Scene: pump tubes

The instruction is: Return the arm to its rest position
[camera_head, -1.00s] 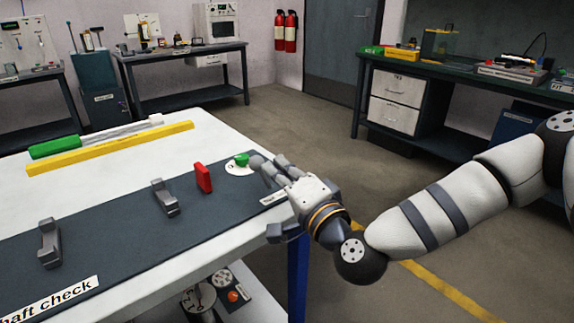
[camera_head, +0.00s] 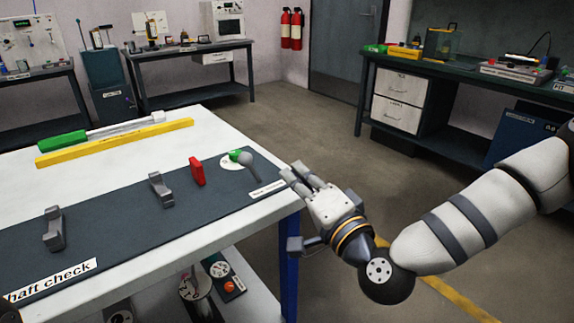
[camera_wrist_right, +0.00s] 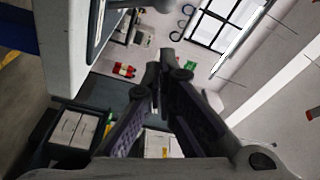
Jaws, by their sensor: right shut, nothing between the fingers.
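My right arm enters from the right in the head view. My right gripper (camera_head: 300,174) is shut and empty, just off the table's right corner, apart from the things on the mat. In the right wrist view its fingers (camera_wrist_right: 166,62) come together at the tips with nothing between them. My left gripper is not in view.
The white table (camera_head: 225,130) carries a dark mat (camera_head: 110,235) with two grey brackets (camera_head: 54,230) (camera_head: 160,190), a red block (camera_head: 197,171), a green piece (camera_head: 235,154) and a grey ball-ended rod (camera_head: 250,162). A yellow bar (camera_head: 115,142) lies behind. Open floor lies right of the table.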

